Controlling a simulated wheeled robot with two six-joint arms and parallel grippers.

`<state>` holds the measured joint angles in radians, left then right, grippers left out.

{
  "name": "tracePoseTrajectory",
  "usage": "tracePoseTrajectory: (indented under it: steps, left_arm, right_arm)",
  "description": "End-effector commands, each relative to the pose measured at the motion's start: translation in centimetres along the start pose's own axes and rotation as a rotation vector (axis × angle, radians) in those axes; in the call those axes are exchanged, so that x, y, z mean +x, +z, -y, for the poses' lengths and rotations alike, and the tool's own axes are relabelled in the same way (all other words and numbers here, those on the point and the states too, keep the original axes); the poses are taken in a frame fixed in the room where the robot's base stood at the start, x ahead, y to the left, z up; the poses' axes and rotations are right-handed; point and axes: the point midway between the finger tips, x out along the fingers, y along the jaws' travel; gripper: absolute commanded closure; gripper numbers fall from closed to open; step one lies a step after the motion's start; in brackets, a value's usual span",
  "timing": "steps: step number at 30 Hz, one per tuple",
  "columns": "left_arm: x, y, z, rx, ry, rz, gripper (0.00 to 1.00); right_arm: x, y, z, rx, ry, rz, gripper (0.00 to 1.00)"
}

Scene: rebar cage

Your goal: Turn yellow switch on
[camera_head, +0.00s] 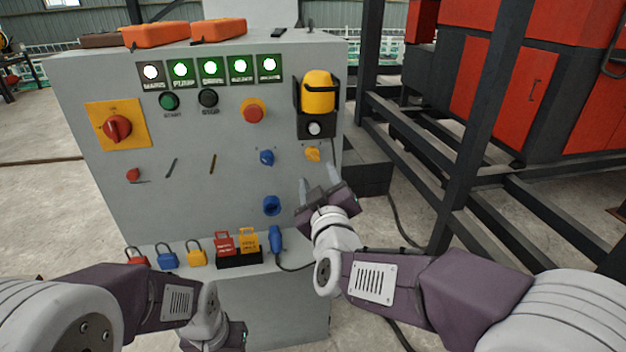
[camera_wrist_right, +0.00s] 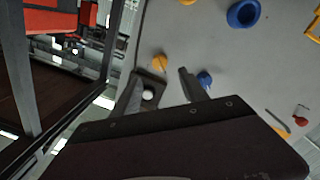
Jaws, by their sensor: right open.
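The yellow switch (camera_head: 313,154) is a small knob on the right side of the grey panel's front, below a black box with a yellow cover. It also shows in the right wrist view (camera_wrist_right: 159,62), between the fingers as seen there. My right gripper (camera_head: 318,178) is open and empty, its fingers pointing up at the panel just below the switch; no contact can be made out. Its fingers also show in the wrist view (camera_wrist_right: 160,77). My left gripper (camera_head: 228,336) is low at the bottom edge, its fingers hidden.
A blue switch (camera_head: 266,158) sits left of the yellow one, with a blue socket (camera_head: 271,206) below. The black box (camera_head: 316,127) is just above. Padlocks and a blue plug (camera_head: 276,239) are on the lower ledge. A dark steel frame (camera_head: 474,130) stands at the right.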

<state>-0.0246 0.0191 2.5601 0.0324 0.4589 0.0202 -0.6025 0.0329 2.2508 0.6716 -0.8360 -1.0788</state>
Motion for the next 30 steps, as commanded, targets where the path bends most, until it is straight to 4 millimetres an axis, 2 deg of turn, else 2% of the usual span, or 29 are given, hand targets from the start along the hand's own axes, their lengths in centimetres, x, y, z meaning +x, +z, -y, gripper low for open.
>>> tracePoseTrajectory:
  steps: [4,7,15,19,22,29,30]
  left_arm:
    - [0.1,0.0,0.0,0.0,0.0,0.0,1.0]
    - [0.4,0.0,0.0,0.0,0.0,-0.001,1.0]
    - [1.4,0.1,0.0,0.0,0.0,0.0,1.0]
    - [1.6,0.2,0.0,0.0,0.0,0.0,1.0]
    - [1.7,0.2,0.0,0.0,0.0,0.0,1.0]
    - [1.7,0.2,0.0,0.0,0.0,0.0,1.0]
    - [1.7,0.2,0.0,0.0,0.0,0.0,1.0]
  right_arm:
    - [0.0,-0.1,0.3,0.0,-0.005,-0.003,0.49]
    - [0.9,0.0,0.3,0.0,-0.003,-0.003,0.49]
    - [6.4,0.2,0.4,0.0,-0.004,-0.001,0.49]
    - [8.2,0.1,0.3,0.001,-0.004,-0.002,0.49]
    - [8.9,0.0,0.3,0.001,-0.005,-0.002,0.49]
    - [9.0,-0.1,0.3,0.0,-0.005,-0.002,0.49]
    - [9.0,-0.1,0.3,0.0,-0.005,-0.002,0.54]
